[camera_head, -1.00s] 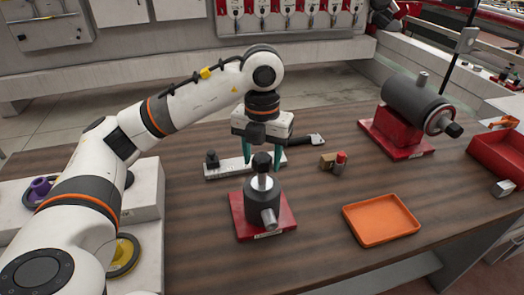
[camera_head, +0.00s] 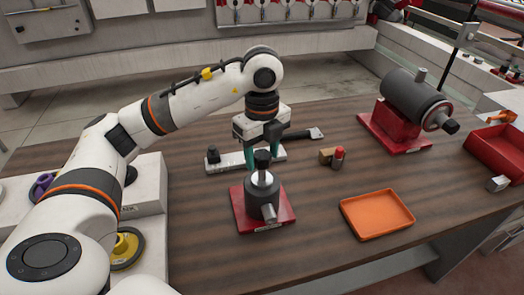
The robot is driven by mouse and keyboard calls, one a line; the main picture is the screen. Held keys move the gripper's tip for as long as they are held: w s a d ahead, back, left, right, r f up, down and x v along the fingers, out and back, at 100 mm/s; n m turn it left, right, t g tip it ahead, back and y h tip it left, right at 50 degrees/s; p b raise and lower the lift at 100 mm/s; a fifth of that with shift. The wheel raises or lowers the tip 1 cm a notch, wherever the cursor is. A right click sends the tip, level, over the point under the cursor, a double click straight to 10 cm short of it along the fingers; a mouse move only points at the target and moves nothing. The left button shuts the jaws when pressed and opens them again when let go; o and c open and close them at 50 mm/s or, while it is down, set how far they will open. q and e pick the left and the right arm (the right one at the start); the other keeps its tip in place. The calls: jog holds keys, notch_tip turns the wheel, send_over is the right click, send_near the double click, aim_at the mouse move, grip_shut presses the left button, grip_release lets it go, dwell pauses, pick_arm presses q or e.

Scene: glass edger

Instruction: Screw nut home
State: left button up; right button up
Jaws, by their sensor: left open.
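A black nut (camera_head: 262,160) sits on top of the upright metal post of a dark grey fixture (camera_head: 262,192). The fixture stands on a red base plate (camera_head: 282,222) on the workbench, with a short cylinder sticking out at its front. My left gripper (camera_head: 262,164) points down at the nut, its green fingers spread at the nut's height. The near view of the nut covers part of the fingers, so I cannot tell whether they touch it. The thread is too small to make out. My right gripper is not in view.
A pale strip with a black knob (camera_head: 228,162) lies behind the fixture. A grey motor on a red base (camera_head: 396,128) and a red bin (camera_head: 497,152) stand farther right.

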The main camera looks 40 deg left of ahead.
pick_arm(q)
jog(key=shift+c, duration=0.4)
jog(key=c, duration=0.9)
jog(key=shift+f+m+b, duration=0.15)
jog(key=shift+m+b, duration=0.35)
jog(key=shift+m, duration=0.6)
jog(key=m+b, duration=0.1)
jog(key=m, duration=0.2)
jog(key=m+b, duration=0.1)
jog(key=m, duration=0.2)
jog(key=shift+m, duration=0.3)
jog(key=m, duration=0.3)
jog(key=o, duration=0.7)
jog(key=shift+m, duration=0.7)
jog(key=shift+c, duration=0.2)
jog(key=o, duration=0.5)
